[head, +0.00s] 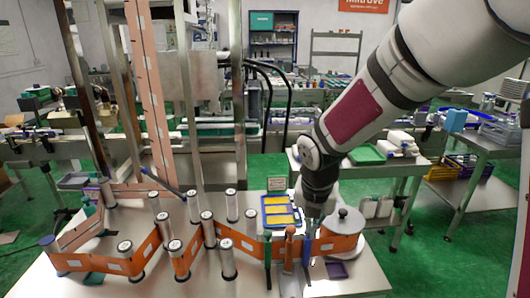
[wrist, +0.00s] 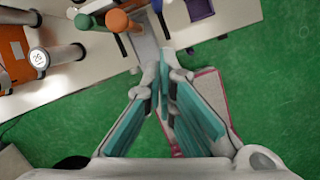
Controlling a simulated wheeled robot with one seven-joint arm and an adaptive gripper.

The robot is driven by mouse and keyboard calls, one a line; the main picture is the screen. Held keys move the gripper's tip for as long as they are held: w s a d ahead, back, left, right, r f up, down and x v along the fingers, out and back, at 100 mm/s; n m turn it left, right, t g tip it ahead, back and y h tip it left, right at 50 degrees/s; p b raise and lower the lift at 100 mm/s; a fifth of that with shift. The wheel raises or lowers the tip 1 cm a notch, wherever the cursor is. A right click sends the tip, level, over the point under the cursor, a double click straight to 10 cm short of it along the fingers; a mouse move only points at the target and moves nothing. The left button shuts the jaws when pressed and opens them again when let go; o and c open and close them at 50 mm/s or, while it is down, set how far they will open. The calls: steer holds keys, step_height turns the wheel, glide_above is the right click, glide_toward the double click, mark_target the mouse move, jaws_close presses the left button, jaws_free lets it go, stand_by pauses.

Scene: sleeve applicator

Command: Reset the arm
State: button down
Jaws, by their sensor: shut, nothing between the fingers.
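My arm reaches down from the upper right in the head view. My gripper (head: 313,208) hangs over the front right of the white table (head: 180,270), in front of the blue tray and beside the reel. In the wrist view my gripper (wrist: 166,75) has teal-padded fingers that come together at the tips, with nothing between them. Beyond the tips are an orange-topped handle (wrist: 117,20) and a green-topped handle (wrist: 82,22). The same orange handle (head: 290,236) and green handle (head: 267,247) stand upright near the table's front edge in the head view.
An orange web (head: 80,262) winds around several upright metal rollers (head: 125,252). A blue tray (head: 264,200) with yellow pieces lies behind the handles. A grey-topped reel (head: 343,220) and a small purple tray (head: 336,269) are at right. Green floor (head: 440,255) is open beyond the table.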

steer(key=s+d+r+m+t, duration=0.1)
steer(key=s+r+m, duration=0.7)
steer(key=m, duration=0.8)
steer(key=s+d+r+m+t, duration=0.1)
steer(key=s+d+r+m, duration=0.2)
steer(key=s+r+m, duration=0.5)
steer(key=s+m, duration=0.7)
steer(key=shift+m+t+y, duration=0.4)
